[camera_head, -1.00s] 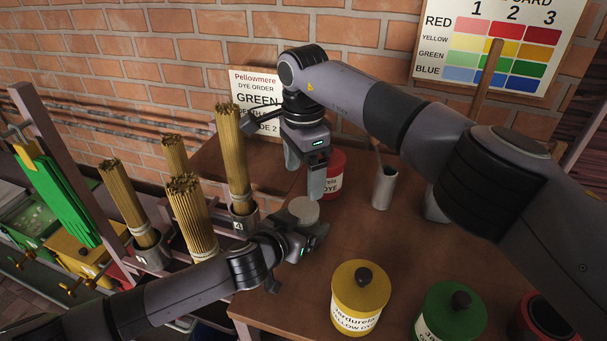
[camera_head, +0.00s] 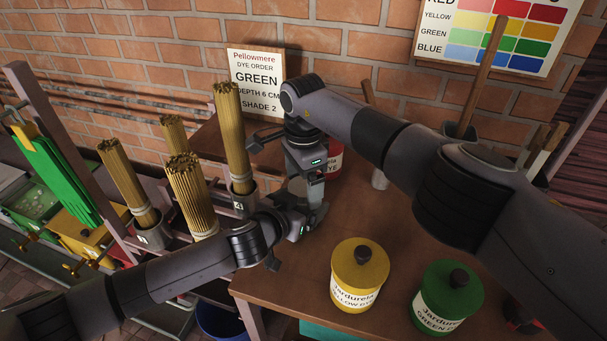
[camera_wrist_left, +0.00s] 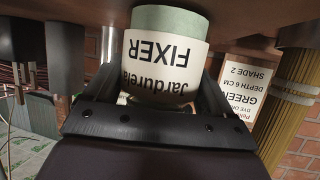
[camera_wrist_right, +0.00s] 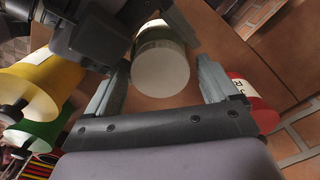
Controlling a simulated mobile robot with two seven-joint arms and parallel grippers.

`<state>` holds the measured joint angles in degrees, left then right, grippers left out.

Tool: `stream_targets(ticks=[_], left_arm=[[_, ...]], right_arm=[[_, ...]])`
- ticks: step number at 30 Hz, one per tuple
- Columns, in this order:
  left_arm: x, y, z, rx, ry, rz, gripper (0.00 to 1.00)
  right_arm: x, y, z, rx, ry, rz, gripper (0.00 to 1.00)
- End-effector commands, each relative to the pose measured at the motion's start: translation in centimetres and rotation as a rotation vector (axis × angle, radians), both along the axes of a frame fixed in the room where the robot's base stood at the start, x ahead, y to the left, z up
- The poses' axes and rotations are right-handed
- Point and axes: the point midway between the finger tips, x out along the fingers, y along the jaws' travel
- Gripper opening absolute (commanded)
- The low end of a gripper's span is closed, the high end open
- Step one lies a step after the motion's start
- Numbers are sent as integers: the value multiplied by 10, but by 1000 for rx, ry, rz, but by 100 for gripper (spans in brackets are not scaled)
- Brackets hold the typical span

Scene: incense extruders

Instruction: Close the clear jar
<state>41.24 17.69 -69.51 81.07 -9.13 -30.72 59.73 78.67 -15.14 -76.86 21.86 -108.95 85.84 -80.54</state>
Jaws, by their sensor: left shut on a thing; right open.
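The jar labelled FIXER (camera_wrist_left: 165,60) is gripped between the fingers of my left gripper (camera_head: 302,222), which is shut on it. In the head view the jar (camera_head: 298,187) is largely hidden by my grippers. My right gripper (camera_wrist_right: 160,82) is open above it, pointing down. In the right wrist view the jar's pale round top (camera_wrist_right: 160,70) lies between the right fingers, with a gap on each side. I cannot tell whether this pale disc is a lid or the jar's contents.
A yellow dye jar (camera_head: 359,282) and a green dye jar (camera_head: 446,300) stand on the table, both lidded. A red jar (camera_wrist_right: 255,103) stands close beside the right finger. Bundles of incense sticks (camera_head: 188,190) stand at the left. A dye order sign (camera_head: 257,85) is behind.

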Motion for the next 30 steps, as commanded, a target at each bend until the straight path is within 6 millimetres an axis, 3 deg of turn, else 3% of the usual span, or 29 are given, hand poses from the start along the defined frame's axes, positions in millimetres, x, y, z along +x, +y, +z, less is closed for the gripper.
stream_targets(ticks=[4, 5, 9, 10, 13, 14, 15, 25, 30], left_arm=[[1, 0, 2, -2, -3, 0, 0], [1, 0, 2, -2, -3, 0, 0], [1, 0, 2, -2, -3, 0, 0], [1, 0, 2, -2, -3, 0, 0], [1, 0, 2, -2, -3, 0, 0], [1, 0, 2, -2, -3, 0, 0], [1, 0, 2, -2, -3, 0, 0], [1, 0, 2, -2, -3, 0, 0], [1, 0, 2, -2, -3, 0, 0]], right_arm=[[0, 0, 0, 0, 0, 0, 87], [0, 0, 0, 0, 0, 0, 81], [0, 0, 0, 0, 0, 0, 35], [0, 0, 0, 0, 0, 0, 29], [0, 0, 1, 0, 0, 0, 29], [0, 0, 1, 0, 0, 0, 75], [0, 0, 1, 0, 0, 0, 88], [0, 0, 2, 0, -1, 0, 91], [1, -1, 17, 0, -4, 1, 91]])
